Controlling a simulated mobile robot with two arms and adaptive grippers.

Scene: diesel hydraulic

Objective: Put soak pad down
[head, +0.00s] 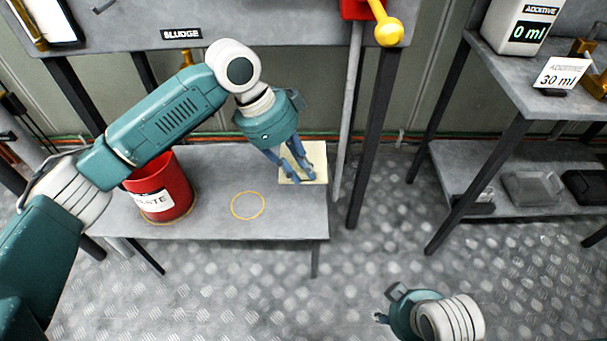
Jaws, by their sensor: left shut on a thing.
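The soak pad (288,176) is a flat, cream-coloured square at the right end of the low grey table (220,222). My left gripper (303,176) reaches down over the pad from the upper left and is shut on it. The blue fingers cover part of the pad. I cannot tell whether the pad touches the table or is just above it. My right gripper (381,318) is at the bottom of the view, over the floor and away from the pad; its fingers are mostly hidden.
A red waste bucket (172,178) stands on the low table at left. A yellow ring (248,205) marks a bare spot in the middle. A dark post (373,140) rises right of the table. A grey shelf unit (500,155) with trays stands at right.

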